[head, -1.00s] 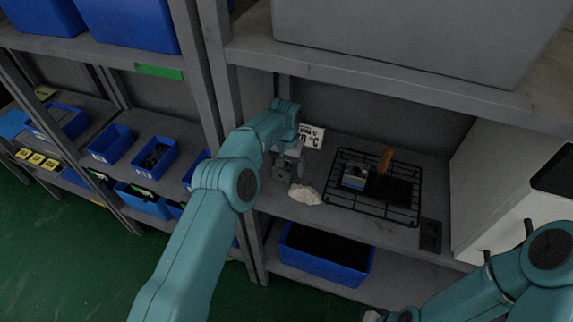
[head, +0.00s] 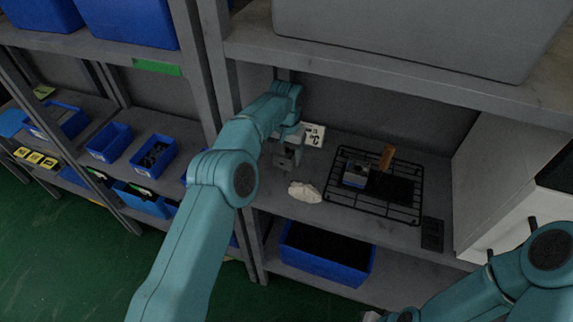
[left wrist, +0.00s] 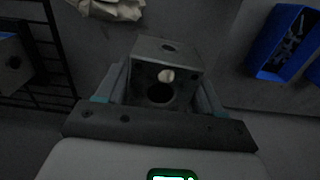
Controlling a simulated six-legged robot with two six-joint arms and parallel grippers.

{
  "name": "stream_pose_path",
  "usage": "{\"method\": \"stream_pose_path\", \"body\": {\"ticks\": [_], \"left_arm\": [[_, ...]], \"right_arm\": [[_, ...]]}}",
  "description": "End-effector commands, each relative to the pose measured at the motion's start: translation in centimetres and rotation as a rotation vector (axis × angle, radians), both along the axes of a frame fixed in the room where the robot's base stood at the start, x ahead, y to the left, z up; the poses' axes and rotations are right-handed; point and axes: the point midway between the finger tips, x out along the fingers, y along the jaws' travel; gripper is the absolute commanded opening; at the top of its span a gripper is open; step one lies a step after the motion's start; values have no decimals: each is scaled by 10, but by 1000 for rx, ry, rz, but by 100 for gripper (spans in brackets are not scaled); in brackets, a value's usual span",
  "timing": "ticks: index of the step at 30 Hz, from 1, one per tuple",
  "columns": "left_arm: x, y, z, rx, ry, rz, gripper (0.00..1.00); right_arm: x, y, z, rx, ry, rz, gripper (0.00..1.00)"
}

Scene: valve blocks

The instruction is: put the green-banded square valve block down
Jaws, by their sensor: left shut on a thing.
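My left gripper (head: 287,158) is at the left end of the middle shelf, behind a crumpled cloth. It is shut on a grey square valve block (left wrist: 160,85) with a round bore facing the left wrist camera. The fingers flank the block on both sides. I see no green band on the faces in view. In the head view the arm and gripper partly hide the block, and I cannot tell whether it touches the shelf. Of my right arm only links show at the lower right; its jaws are out of view.
A black wire rack (head: 372,205) holds another block (head: 355,175) and a dark plate. The pale cloth (head: 304,192) lies left of it. A white sign (head: 312,135) stands beside my gripper. A white cabinet (head: 500,190) bounds the right; an upright (head: 215,90) bounds the left.

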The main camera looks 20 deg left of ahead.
Motion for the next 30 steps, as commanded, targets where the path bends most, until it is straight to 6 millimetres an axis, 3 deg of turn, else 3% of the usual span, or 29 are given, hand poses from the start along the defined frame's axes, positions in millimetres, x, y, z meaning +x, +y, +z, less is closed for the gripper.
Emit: {"method": "stream_pose_path", "body": {"ticks": [6,13,20,30], "left_arm": [[1,0,41,1,-3,1,10],[0,0,50,0,-1,-1,10],[0,0,47,1,0,-1,10],[0,0,-1,0,2,-1,10]], "right_arm": [[0,0,1,0,0,0,0],[0,0,2,0,0,0,0],[0,0,1,0,0,0,0],[0,0,1,0,0,0,0]]}}
